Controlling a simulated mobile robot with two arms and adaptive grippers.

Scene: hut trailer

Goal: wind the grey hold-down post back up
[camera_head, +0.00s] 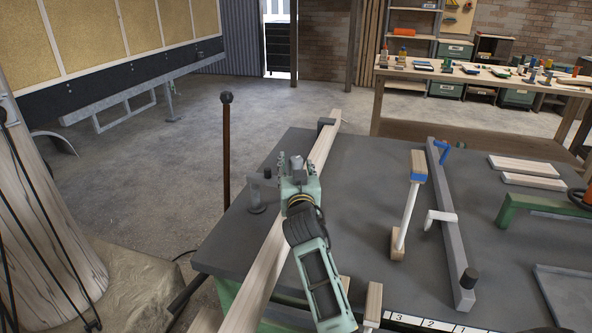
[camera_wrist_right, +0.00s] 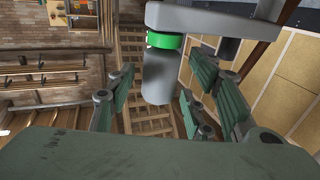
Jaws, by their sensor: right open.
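The grey hold-down post (camera_head: 256,196) stands near the left edge of the dark bench, with a wide round lower end and a grey arm at its top. In the right wrist view a grey cylinder (camera_wrist_right: 158,78) with a green ring hangs under a grey arm, between the spread fingers; I see room on either side of it. My right gripper (camera_head: 287,164) is open, close to the right of the post in the head view; it also shows in the wrist view (camera_wrist_right: 160,98). I cannot tell whether any finger touches. My left gripper is not in view.
A long wooden board (camera_head: 262,268) runs along the bench (camera_head: 375,163) under my right arm. A brown rod with a round knob (camera_head: 226,150) stands beside the bench's left edge. A grey bar (camera_head: 448,215) and a white-stemmed clamp (camera_head: 408,212) lie to the right.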

